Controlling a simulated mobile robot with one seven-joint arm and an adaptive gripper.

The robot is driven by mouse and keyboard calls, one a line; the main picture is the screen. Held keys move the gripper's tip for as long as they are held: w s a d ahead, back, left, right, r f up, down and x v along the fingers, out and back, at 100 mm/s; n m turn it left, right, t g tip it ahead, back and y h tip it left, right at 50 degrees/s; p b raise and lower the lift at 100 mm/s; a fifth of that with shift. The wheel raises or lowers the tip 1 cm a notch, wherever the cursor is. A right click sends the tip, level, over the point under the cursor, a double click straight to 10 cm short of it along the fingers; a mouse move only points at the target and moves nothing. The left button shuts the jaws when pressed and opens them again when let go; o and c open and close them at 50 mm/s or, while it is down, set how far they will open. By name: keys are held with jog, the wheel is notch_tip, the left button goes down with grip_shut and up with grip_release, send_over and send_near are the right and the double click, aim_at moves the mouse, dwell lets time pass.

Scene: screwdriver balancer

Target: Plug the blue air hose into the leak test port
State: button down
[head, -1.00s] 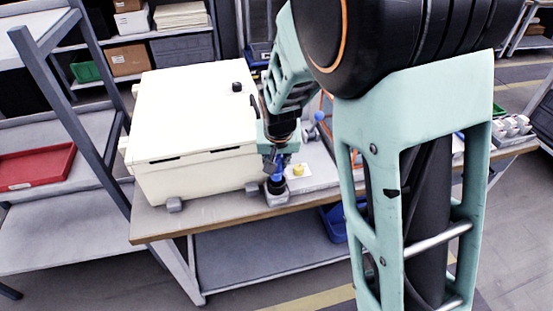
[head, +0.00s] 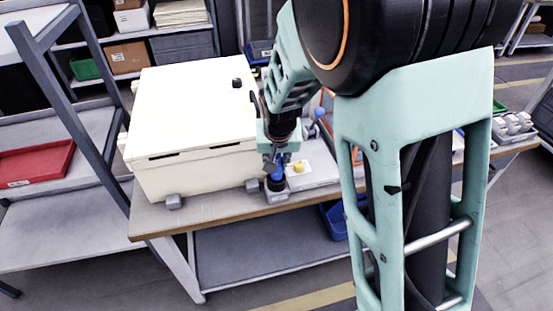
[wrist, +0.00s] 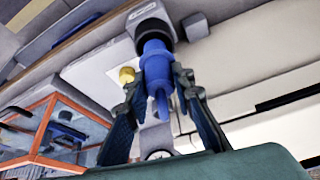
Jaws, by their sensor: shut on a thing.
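My gripper (head: 274,168) is at the front of the bench, just right of the cream box (head: 190,125). In the wrist view its two fingers (wrist: 157,95) are shut on the sides of the blue air hose connector (wrist: 157,65), whose thin tip points back toward my wrist. The connector's far end meets a black round cup (wrist: 153,30) on a small grey block (head: 277,197). I cannot tell how deep it sits there. In the head view the blue connector (head: 278,174) is partly hidden by the fingers. I cannot identify the leak test port for certain.
A yellow knob (head: 299,168) on a pale plate stands close to the right of my gripper. An orange-framed clear box (wrist: 50,130) is at the left of the wrist view. The bench's front edge (head: 215,222) is near. A blue bin (head: 335,222) sits below.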

jog(key=shift+f+b, duration=1.15)
jog(key=shift+f, duration=0.4)
jog(key=c, duration=1.6)
grip_release()
jog(key=v, duration=1.2)
jog(key=shift+w+r, duration=0.1)
